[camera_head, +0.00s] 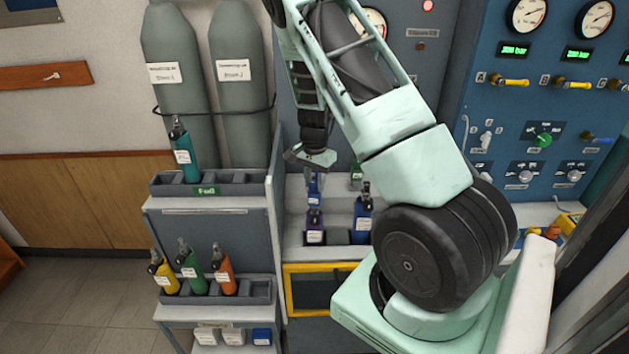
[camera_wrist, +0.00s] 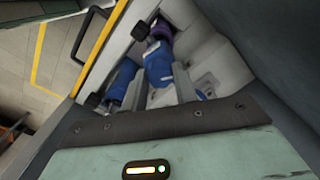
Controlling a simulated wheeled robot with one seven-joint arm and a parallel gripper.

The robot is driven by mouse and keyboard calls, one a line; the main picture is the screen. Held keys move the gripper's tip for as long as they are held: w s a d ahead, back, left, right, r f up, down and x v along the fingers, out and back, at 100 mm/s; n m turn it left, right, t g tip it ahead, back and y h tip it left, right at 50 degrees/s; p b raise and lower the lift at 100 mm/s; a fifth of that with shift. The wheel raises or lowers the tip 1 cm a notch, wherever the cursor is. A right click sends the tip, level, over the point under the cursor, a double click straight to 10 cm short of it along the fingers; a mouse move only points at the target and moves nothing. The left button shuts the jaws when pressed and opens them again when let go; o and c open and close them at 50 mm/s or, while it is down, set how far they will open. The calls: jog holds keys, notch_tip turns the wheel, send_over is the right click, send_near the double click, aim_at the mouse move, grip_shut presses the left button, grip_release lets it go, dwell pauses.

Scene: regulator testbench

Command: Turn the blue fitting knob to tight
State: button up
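A small blue-handled knob (camera_head: 597,139) is on the blue panel at the right edge of the head view; its tightness cannot be read. A blue cylinder (camera_head: 362,222) stands in the middle rack, with a dark valve top. Another blue piece (camera_head: 314,187) is behind a purple cylinder (camera_head: 315,228). My gripper (camera_head: 313,158) points down above this rack, well left of the panel knob. I see no contact.
The panel (camera_head: 480,115) carries gauges, yellow-handled valves (camera_head: 513,82) and a green knob (camera_head: 543,140). A left rack (camera_head: 252,184) holds a teal cylinder (camera_head: 184,157). Several cylinders stand lower down. A yellow-framed box front (camera_head: 290,292) is below the middle rack. Open floor lies at left.

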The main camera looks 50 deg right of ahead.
aim_at(314, 183)
jog(key=shift+m, duration=0.7)
jog(key=o, duration=1)
notch_tip(314, 183, up, 18)
jog(key=b, duration=0.3)
jog(key=shift+f, duration=0.25)
